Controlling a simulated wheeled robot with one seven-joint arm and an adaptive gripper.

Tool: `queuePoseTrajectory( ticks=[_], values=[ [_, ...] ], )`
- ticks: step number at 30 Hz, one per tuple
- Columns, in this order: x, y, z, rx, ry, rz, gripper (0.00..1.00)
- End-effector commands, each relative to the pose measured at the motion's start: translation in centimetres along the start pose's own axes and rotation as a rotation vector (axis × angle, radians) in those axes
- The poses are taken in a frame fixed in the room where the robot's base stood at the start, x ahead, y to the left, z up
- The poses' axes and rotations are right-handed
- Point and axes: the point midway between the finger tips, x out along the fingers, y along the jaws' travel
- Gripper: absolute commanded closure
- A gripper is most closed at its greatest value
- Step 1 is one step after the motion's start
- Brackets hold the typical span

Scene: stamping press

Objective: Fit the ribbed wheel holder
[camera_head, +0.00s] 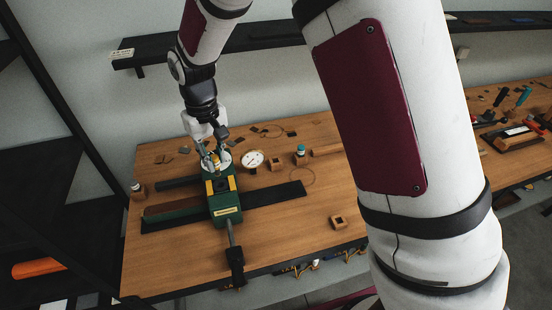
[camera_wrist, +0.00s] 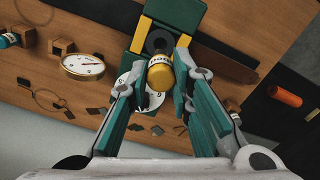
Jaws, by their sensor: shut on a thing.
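In the head view my gripper (camera_head: 214,150) is over the back end of the green press (camera_head: 226,212). A white numbered wheel (camera_wrist: 153,99) shows below and behind the cylinder. A dark round part (camera_wrist: 158,40) lies between yellow strips on the press. I cannot tell whether the cylinder touches the wheel; the fingers hide part of it.
A round dial gauge (camera_head: 252,158) and a wooden block with a blue-capped bottle (camera_head: 300,153) stand right of the press. A small wooden block (camera_head: 338,222) is at front right. Small dark pieces lie at the back. The press lever (camera_head: 235,256) reaches the table's front edge.

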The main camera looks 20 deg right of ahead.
Motion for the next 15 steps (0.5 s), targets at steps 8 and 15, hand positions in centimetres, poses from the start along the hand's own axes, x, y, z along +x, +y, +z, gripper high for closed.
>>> queuePoseTrajectory(
  ticks=[8,15],
  values=[
    [-0.04,0.04,-0.02,0.0,0.0,0.0,1.0],
    [0.62,0.04,0.0,0.0,-0.002,0.0,1.0]
  ],
)
